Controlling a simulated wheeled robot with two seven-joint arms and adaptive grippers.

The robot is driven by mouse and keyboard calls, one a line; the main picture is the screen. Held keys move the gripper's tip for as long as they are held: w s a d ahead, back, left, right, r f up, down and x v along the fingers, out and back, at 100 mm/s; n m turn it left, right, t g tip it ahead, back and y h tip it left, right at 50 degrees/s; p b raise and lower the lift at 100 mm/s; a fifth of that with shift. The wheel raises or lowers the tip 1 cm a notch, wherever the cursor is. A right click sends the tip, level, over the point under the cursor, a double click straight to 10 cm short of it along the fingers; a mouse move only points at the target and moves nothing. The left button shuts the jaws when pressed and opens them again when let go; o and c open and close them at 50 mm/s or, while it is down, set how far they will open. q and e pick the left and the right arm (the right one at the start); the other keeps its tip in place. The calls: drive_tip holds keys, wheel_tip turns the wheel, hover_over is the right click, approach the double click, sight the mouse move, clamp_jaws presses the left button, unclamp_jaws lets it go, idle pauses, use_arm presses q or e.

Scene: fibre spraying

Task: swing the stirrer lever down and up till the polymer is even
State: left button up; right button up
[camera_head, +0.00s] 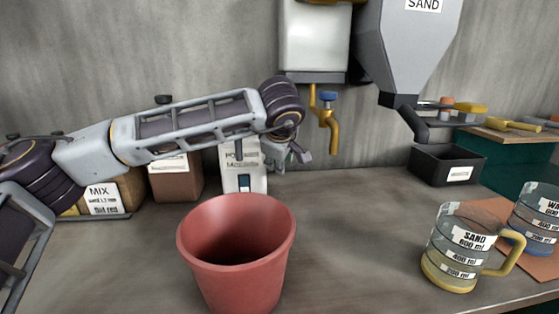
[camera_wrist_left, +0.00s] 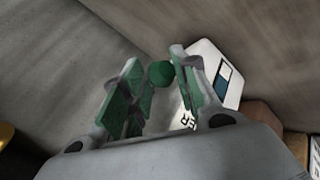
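The polymer box (camera_head: 244,179), white with a dark window and partly covered lettering, stands on the bench behind the red bucket (camera_head: 235,245). In the left wrist view the box (camera_wrist_left: 240,66) shows its window and the letters "ER". A round green knob (camera_wrist_left: 161,73), seemingly the stirrer lever's end, is between the green-padded fingers of my left gripper (camera_wrist_left: 154,80), nearer the right finger. The fingers look apart, with a small gap left of the knob. In the head view my left gripper (camera_head: 290,153) is at the box's upper right and hides the lever. My right gripper is out of view.
Brown boxes, one marked MIX (camera_head: 104,197), stand left. A yellow tap (camera_head: 331,128) hangs right of my gripper under a white tank (camera_head: 315,42). The sand hopper (camera_head: 420,45), black tray (camera_head: 446,166) and sand jug (camera_head: 455,247) are right.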

use_arm(q)
drive_tip(key=o, duration=0.4)
drive_tip(key=shift+w+a+f, duration=0.1)
drive_tip(key=shift+w+f, duration=0.05)
drive_tip(key=shift+r, duration=0.2)
drive_tip(key=v, duration=1.2)
